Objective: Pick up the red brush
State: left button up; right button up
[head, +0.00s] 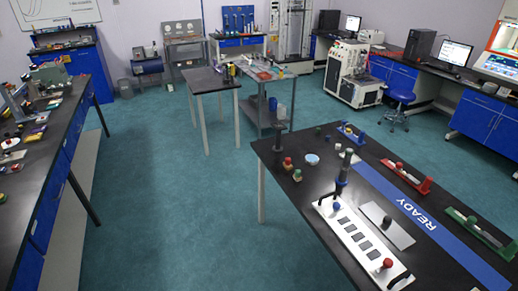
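A long red item (406,178) lies on the black-topped table (292,219) at the right, beyond the blue READY strip. Similar items in green (480,233) and blue (351,133) lie on the same table. Neither of my grippers shows in the head view.
A white plate (352,236) with dark squares, knobs and black handles is on the right table near a grey plate (387,225). Small knobbed pieces (288,164) stand at its left edge. A cluttered bench (60,125) stands at left. Green floor (185,200) between is clear.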

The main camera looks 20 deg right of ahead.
aim_at(287, 164)
jog(key=z, duration=0.15)
jog(key=i, duration=2.35)
jog(key=z, duration=0.35)
